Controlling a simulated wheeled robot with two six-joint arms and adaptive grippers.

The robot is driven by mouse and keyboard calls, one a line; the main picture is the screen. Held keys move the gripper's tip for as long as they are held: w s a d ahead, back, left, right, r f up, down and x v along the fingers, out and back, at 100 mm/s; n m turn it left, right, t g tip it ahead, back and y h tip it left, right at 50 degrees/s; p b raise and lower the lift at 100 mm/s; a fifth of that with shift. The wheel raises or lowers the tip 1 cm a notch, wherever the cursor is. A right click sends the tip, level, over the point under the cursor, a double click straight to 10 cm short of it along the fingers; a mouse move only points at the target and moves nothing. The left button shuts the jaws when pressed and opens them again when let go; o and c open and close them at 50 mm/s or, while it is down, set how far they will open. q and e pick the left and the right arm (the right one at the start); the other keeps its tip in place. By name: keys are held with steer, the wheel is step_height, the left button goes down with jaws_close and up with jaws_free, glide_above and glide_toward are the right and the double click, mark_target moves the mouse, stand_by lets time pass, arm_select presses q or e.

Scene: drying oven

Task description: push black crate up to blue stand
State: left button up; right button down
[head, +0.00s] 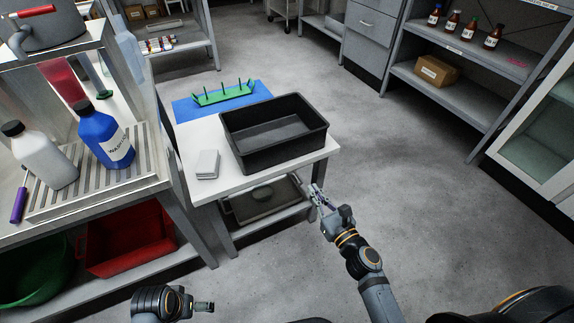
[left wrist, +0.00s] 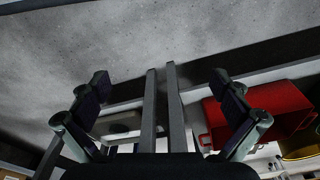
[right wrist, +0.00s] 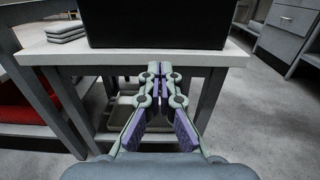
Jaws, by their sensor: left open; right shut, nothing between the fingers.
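The black crate (head: 285,152) is empty and sits upright on the small white table (head: 205,137). Its front wall (right wrist: 158,25) fills the top of the right wrist view. Behind it, a green stand with upright pegs (head: 222,96) stands on a blue mat (head: 190,110); I see no blue stand. The crate hides part of the mat and sits close in front of the stand. My right gripper (head: 317,195) is shut and empty, below and in front of the crate near the table's front edge. My left gripper (left wrist: 165,95) is open and empty, low in front of the bench.
A stack of white pads (head: 206,164) lies left of the crate. A blue bottle (head: 103,135) and a white bottle (head: 40,155) stand on the left bench rack. A red bin (head: 130,240) is on the shelf below. Open floor lies to the right.

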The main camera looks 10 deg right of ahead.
steer(key=p, duration=0.1)
glide_toward(289, 155)
steer(key=x, duration=0.6)
arm_select(q)
steer(key=f, duration=0.2)
steer(key=a+f, duration=0.1)
steer(key=f, duration=0.1)
steer(key=shift+w+f, duration=0.15)
steer(key=shift+f, duration=0.2)
arm_select(e)
steer(key=shift+w, duration=0.4)
steer(key=shift+a, duration=0.1)
